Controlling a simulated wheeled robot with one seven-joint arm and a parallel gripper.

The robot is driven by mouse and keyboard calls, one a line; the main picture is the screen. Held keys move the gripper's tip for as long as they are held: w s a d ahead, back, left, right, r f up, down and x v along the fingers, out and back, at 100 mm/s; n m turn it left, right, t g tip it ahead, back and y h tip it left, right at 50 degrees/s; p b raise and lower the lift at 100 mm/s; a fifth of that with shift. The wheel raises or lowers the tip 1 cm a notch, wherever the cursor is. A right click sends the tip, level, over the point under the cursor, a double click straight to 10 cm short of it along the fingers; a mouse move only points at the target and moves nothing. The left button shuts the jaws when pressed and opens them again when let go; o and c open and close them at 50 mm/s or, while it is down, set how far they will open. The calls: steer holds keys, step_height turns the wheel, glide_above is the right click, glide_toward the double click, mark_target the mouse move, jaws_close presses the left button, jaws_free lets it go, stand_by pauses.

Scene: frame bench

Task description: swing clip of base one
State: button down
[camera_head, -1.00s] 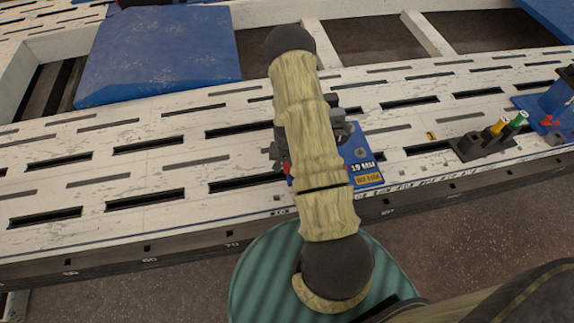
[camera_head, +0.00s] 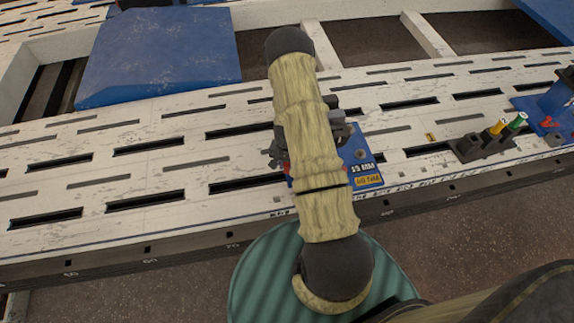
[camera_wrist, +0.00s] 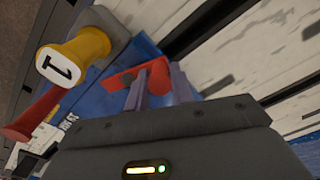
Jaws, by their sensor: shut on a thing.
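Base one is a blue plate (camera_head: 367,172) with a yellow label on the white slotted bench, mostly hidden behind my arm in the head view. In the wrist view, its blue surface (camera_wrist: 112,97) lies behind my gripper's fingers. A red clip (camera_wrist: 122,80) reaches in between the two fingers of my gripper (camera_wrist: 155,72), which is shut on it. A yellow knob marked 1 (camera_wrist: 88,45) stands at the upper left of the wrist view. A red tapered piece (camera_wrist: 35,115) lies below the knob.
A dark holder (camera_head: 484,146) with a yellow and a green plug stands to the right of the base. Another blue fixture (camera_head: 556,98) sits at the far right. A large blue pad (camera_head: 158,55) lies at the back left. The bench left of my arm is clear.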

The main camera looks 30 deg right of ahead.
steer(key=m, duration=0.1)
steer(key=w+d+m, duration=0.1)
steer(key=m, duration=0.1)
steer(key=shift+r+p, duration=0.1)
steer(key=shift+p, duration=0.2)
steer(key=m, duration=0.2)
steer(key=d+m, duration=0.1)
steer(key=shift+w+d+m+p, duration=0.2)
steer(key=shift+w+m+p, duration=0.1)
steer(key=shift+w+m, duration=0.1)
steer(key=m, duration=0.1)
steer(key=d+m, duration=0.1)
steer(key=m, duration=0.1)
steer(key=shift+d+m+p, duration=0.25)
steer(key=shift+m+p, duration=0.05)
steer(key=shift+p, duration=0.05)
steer(key=shift+d+m, duration=0.3)
steer(key=shift+m, duration=0.45)
steer(key=shift+d+m, duration=0.3)
steer(key=shift+m, duration=0.45)
steer(key=c, duration=1.3)
jaws_free()
